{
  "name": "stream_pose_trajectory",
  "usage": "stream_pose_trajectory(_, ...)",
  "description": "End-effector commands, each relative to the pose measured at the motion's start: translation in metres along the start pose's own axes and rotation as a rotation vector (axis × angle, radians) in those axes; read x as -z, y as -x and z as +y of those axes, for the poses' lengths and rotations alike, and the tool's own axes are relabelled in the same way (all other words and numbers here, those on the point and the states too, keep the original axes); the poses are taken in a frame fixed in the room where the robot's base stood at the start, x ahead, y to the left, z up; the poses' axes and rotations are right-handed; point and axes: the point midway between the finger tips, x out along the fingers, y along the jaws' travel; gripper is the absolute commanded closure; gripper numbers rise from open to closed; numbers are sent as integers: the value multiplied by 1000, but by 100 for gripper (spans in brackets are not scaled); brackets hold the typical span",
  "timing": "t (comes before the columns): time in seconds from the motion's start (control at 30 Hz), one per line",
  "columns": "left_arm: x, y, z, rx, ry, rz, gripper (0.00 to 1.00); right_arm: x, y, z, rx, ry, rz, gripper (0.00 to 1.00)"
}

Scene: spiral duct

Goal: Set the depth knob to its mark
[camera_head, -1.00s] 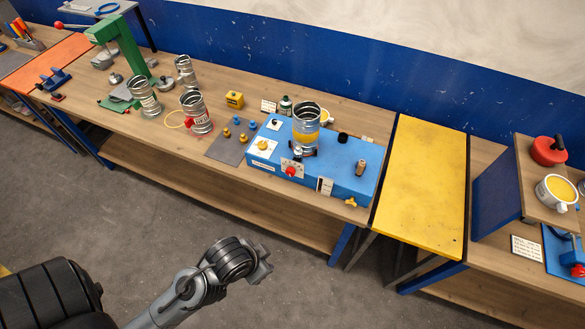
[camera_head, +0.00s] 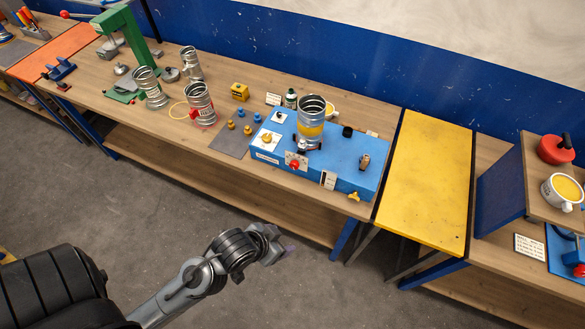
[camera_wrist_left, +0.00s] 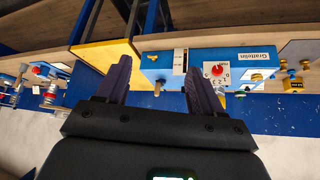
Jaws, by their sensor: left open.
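The blue machine (camera_head: 335,168) stands on the wooden bench. A red knob (camera_head: 295,165) sits on a white dial plate on its front; in the left wrist view the red knob (camera_wrist_left: 217,70) has numbers around it. I cannot read where its mark or pointer lies. A yellow knob (camera_head: 266,138) sits on a white plate on the machine's top left. My left gripper (camera_head: 279,245) is in front of the bench, apart from the machine. In the left wrist view its open, empty fingers (camera_wrist_left: 158,66) point towards the machine, with the red knob beyond the right finger.
A metal duct piece (camera_head: 311,112) stands on the machine. More duct pieces (camera_head: 199,103) and a green press (camera_head: 122,40) are to the left. A yellow board (camera_head: 428,180) lies at right. The floor space before the bench is clear.

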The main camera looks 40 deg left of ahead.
Motion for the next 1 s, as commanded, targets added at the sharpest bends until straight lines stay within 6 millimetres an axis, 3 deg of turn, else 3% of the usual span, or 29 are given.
stream_pose_trajectory(0.17, 24, -50, -26, 43, 106, 262, 33, -3, -8, 1, -5, 6, 1, 57)
stream_pose_trajectory(0.33, 36, -106, -71, 123, 191, 551, 33, -11, -34, 0, -5, 6, 0, 57)
stream_pose_trajectory(0.53, 26, -173, -138, 253, 236, 865, 33, -27, -84, -2, -4, 5, 0, 57)
stream_pose_trajectory(0.7, 11, -222, -177, 343, 250, 949, 33, -40, -122, -4, -2, 2, -6, 57)
stream_pose_trajectory(0.8, 14, -235, -185, 356, 260, 957, 33, -43, -133, -4, 0, 0, -5, 57)
stream_pose_trajectory(1.0, 32, -238, -188, 355, 265, 987, 33, -45, -140, -6, 3, -3, -1, 57)
